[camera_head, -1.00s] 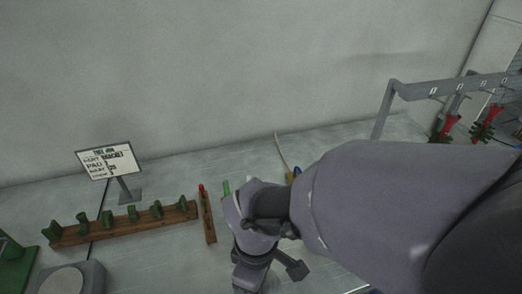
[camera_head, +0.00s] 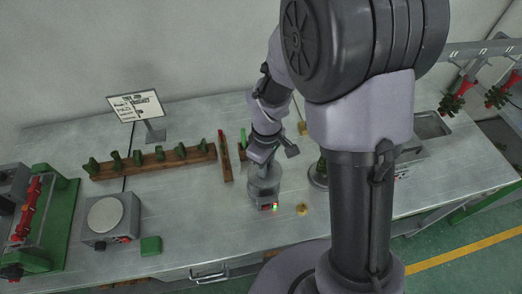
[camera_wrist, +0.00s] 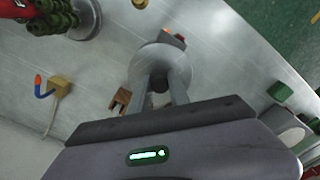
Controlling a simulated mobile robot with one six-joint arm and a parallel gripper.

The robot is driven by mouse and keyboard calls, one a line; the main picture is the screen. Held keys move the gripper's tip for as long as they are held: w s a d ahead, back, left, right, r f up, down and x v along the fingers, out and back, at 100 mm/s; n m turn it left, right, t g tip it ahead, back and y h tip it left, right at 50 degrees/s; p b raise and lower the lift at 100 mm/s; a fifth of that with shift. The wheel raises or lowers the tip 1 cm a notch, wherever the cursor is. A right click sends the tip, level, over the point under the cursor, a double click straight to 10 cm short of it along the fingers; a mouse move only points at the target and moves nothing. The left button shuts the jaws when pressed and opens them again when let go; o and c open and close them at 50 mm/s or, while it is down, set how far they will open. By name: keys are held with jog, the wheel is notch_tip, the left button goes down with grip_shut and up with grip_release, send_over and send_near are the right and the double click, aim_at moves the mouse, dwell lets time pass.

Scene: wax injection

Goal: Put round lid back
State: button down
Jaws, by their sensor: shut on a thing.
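The round grey lid (camera_wrist: 148,62) shows as a pale disc with a dark knob in the wrist view. My gripper (camera_wrist: 160,88) is shut on this knob, with one finger on each side. The pot's front has a red and green light, and a red light also shows past the lid's edge in the wrist view. The lid is at the pot's top; I cannot tell whether it rests there or hangs just above.
A small yellow piece (camera_head: 302,210) lies right of the pot. A wooden rack (camera_head: 150,167) with green pieces, a sign (camera_head: 136,106), a round-plated grey device (camera_head: 105,214) and a green block (camera_head: 151,245) stand left. The table front is clear.

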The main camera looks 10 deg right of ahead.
jog(key=f+b, duration=0.1)
jog(key=f, duration=0.1)
jog(key=w+f+b, duration=0.1)
jog(key=f+b, duration=0.1)
jog(key=shift+w+a, duration=0.1)
jog(key=shift+w, duration=0.1)
jog(key=shift+r, duration=0.15)
jog(key=shift+f, duration=0.25)
jog(key=c, duration=1.2)
grip_release()
jog(key=shift+c, duration=0.2)
notch_tip(320, 180, up, 17)
jog(key=s+m+t+p, duration=0.1)
jog(key=m+p, duration=0.1)
jog(key=p, duration=0.2)
jog(key=s+r+m+t+y, duration=0.2)
jog(key=s+r+m+t, duration=0.2)
jog(key=s+r+m, duration=0.7)
jog(key=s, duration=0.3)
jog(key=shift+s+a+r+t, duration=0.15)
jog(key=shift+s+r+t, duration=0.1)
jog(key=shift+s+t, duration=0.15)
